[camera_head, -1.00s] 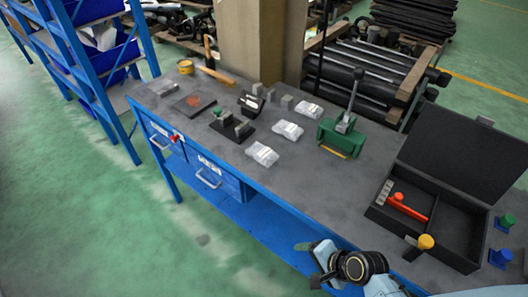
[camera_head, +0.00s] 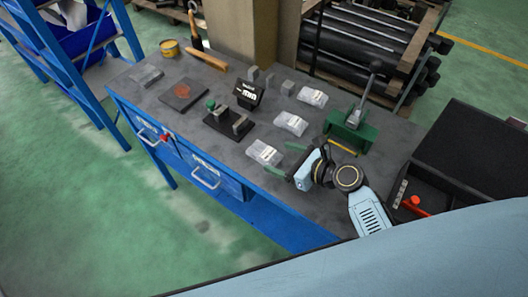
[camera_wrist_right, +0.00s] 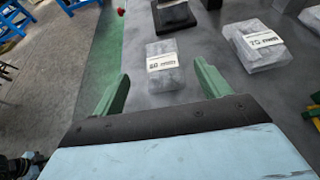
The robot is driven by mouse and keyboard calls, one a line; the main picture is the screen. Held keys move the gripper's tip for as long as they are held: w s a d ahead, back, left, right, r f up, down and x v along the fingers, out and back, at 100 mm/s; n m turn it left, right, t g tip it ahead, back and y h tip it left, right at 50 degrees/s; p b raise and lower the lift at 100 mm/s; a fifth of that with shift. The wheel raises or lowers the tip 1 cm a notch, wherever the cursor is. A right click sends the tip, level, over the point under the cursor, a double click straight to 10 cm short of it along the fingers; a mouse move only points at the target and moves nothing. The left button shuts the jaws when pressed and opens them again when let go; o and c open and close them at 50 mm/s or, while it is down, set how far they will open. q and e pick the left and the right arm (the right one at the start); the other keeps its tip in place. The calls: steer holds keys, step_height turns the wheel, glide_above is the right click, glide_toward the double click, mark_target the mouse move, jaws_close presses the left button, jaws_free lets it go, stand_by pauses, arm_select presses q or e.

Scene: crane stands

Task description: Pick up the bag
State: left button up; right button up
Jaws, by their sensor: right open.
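Several clear plastic bags with white labels lie on the grey workbench top. The nearest bag (camera_head: 265,153) is close to the front edge. The middle bag (camera_head: 291,123) and the far bag (camera_head: 313,97) lie behind it to the right. My right gripper (camera_head: 290,162) is open and empty, just right of the nearest bag. In the right wrist view the nearest bag (camera_wrist_right: 165,65) lies ahead of the open fingers (camera_wrist_right: 160,90), apart from them. Another bag (camera_wrist_right: 255,45) lies to its right. My left gripper is not in view.
A green vise (camera_head: 350,128) stands right of the bags. An open black case (camera_head: 465,150) is at the right end. A pillar (camera_head: 240,30) stands behind.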

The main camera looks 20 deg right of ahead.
mark_target(270, 154)
steer(key=shift+x, duration=0.8)
steer(key=shift+w+a+f, duration=0.1)
steer(key=shift+w+f, duration=0.1)
steer(key=shift+w, duration=0.15)
steer(key=shift+b+x, duration=0.3)
steer(key=shift+x, duration=0.8)
steer(key=x, duration=0.2)
steer(key=shift+w+f, duration=0.15)
steer(key=shift+f, duration=0.2)
steer(key=shift+w+a+f, duration=0.1)
steer(key=shift+w+a, duration=0.1)
steer(key=shift+w, duration=0.05)
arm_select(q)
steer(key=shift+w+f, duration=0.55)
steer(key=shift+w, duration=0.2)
arm_select(e)
steer(key=c, duration=1.2)
